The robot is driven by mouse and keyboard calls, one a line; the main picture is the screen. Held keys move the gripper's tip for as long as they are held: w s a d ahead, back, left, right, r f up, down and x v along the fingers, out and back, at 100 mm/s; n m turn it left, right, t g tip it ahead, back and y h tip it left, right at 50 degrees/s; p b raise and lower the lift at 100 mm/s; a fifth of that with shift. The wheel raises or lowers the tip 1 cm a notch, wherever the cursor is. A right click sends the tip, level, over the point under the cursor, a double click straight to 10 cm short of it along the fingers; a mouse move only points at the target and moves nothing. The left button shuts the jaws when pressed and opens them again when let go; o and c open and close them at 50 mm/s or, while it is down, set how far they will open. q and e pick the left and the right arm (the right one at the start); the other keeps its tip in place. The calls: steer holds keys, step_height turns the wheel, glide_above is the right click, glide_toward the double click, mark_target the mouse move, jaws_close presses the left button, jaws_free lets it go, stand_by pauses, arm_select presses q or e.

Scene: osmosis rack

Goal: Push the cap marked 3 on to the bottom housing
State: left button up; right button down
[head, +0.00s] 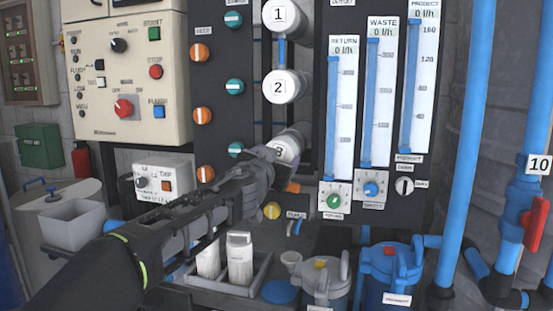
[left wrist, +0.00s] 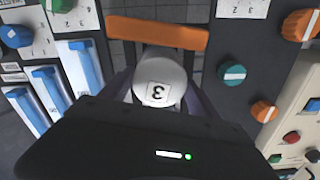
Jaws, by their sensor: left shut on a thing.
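The white cap marked 3 (head: 284,152) is at the lower end of the column of white round ends on the dark rack panel. It also shows in the left wrist view (left wrist: 160,78), with its number upside down. My left gripper (head: 270,165) is shut on this cap, with a finger on each side of it in the left wrist view. The bottom housing is mostly hidden behind the cap and gripper; I cannot tell whether the cap touches it. My right gripper is not in view.
Caps marked 1 (head: 279,15) and 2 (head: 279,87) sit above. An orange bar (left wrist: 158,33) lies beyond the cap in the left wrist view. Orange and teal knobs (head: 202,116) are to the left, flow gauges (head: 341,110) to the right. A tray with white cartridges (head: 240,258) stands below.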

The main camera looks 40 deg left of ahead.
arm_select(q)
steer(key=shift+w+a, duration=0.1)
steer(key=shift+w, duration=0.15)
steer(key=o, duration=1.5)
steer(key=shift+s, duration=0.2)
steer(key=v, duration=0.7)
steer(key=shift+s+d+b, duration=0.2)
steer(key=shift+b, duration=0.2)
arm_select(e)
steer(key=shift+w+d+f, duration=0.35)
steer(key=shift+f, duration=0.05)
